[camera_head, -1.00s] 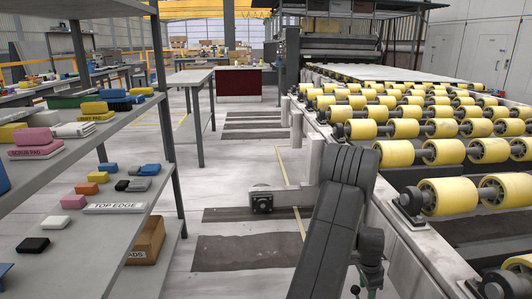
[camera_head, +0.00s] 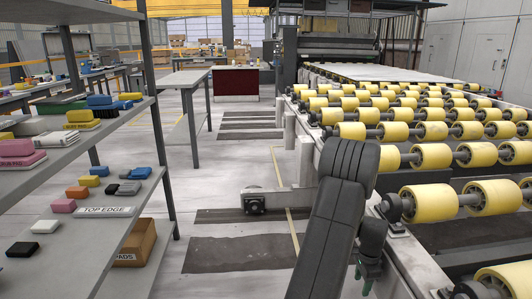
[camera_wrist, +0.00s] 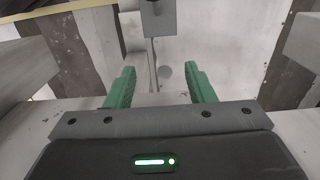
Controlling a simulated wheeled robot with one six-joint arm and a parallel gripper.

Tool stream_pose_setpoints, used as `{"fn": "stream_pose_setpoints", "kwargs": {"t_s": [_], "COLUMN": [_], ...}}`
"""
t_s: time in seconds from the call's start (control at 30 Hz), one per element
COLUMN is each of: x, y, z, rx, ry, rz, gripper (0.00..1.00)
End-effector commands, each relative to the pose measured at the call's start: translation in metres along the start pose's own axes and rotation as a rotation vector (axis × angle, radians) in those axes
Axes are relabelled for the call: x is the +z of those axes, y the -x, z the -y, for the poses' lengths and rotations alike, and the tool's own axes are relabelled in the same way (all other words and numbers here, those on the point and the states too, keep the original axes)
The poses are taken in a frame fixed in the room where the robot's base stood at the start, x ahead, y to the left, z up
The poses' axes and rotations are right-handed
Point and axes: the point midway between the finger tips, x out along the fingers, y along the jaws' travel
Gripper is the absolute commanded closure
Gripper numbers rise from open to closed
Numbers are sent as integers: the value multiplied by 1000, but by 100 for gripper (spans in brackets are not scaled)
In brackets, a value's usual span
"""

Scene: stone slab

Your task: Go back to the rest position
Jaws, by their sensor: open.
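My gripper (camera_wrist: 160,72) shows in the wrist view with two green fingers apart and nothing between them. A pale surface with dark strips lies beyond the fingers. In the head view my dark arm reaches up from the bottom centre and bends over at its top. My gripper's green fingers (camera_head: 368,278) hang low beside the arm, close to the conveyor's near side. They are partly hidden there.
The roller conveyor (camera_head: 430,201) with yellow rollers runs along the right, close to my arm. A grey shelf (camera_head: 120,262) with pads and small blocks stands at the left. Between them is open floor with dark mats (camera_head: 235,253). A table (camera_head: 185,78) stands farther back.

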Motion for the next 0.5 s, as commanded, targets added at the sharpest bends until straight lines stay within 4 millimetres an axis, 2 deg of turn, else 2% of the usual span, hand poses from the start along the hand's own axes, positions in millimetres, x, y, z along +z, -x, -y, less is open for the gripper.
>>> {"fn": "stream_pose_setpoints", "kwargs": {"t_s": [0.03,0.2,0.3,0.5], "x": [0,0,0,0], "y": [14,45,58,72], "z": [0,1,0,0], "rx": [-2,-3,-2,-1], "ry": [0,0,0,0], "rz": [-2,-2,-1,-1], "gripper": [51,51,51,51]}}
